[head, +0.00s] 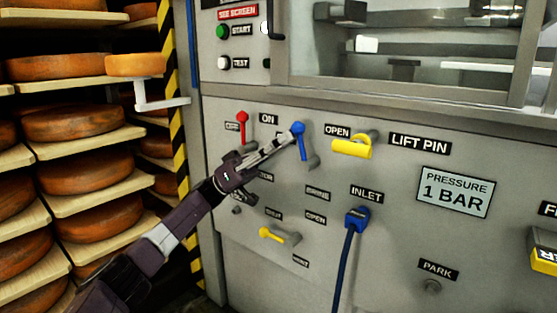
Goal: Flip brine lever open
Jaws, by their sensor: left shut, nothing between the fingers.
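A blue lever (301,146) stands up from its grey pivot on the grey machine panel, its round knob at the top. The label below it (318,193) seems to read BRINE, and an OPEN label (337,131) is to the upper right of it. My left gripper (290,139) is shut and empty. Its fingertips are at the left side of the blue knob, touching or very close; I cannot tell which. My left forearm and wrist hide part of the panel to the lower left. My right gripper is not in view.
A red lever (243,126) stands left of the blue one. A yellow handle (352,148) is close on the right, by the LIFT PIN label. A blue hose (348,262) hangs from INLET. A small yellow lever (273,235) is below. Cheese shelves (95,195) stand left.

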